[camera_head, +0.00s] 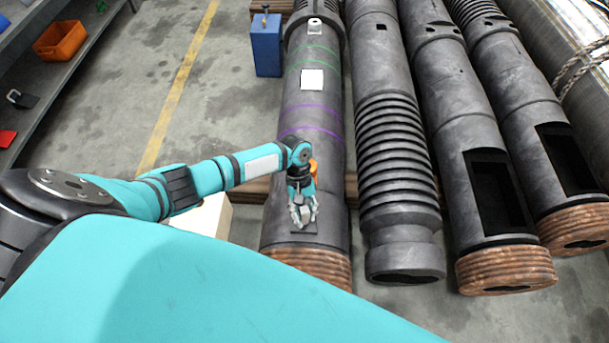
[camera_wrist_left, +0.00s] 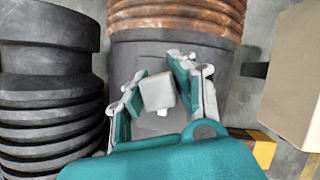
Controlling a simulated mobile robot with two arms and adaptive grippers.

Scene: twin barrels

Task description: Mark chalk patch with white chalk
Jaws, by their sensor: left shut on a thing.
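My left gripper (camera_head: 303,220) reaches down over the near end of the leftmost barrel (camera_head: 318,160), just above its rusty threaded end. In the left wrist view the gripper's fingers (camera_wrist_left: 160,92) are shut on a pale, blocky piece, the white chalk (camera_wrist_left: 157,90). A dark square patch (camera_head: 311,230) lies on the barrel under the fingertips, partly hidden by them; it looks like the chalk patch. A small pale spot (camera_wrist_left: 162,113) shows beside the chalk. I cannot tell whether the chalk touches the surface. My right gripper is not in view.
More dark barrels (camera_head: 390,150) lie close on the right. A white square (camera_head: 312,80) and green and purple rings mark the leftmost barrel farther up. A blue box (camera_head: 266,45) stands beside it. A shelf with an orange bin (camera_head: 60,41) is at far left.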

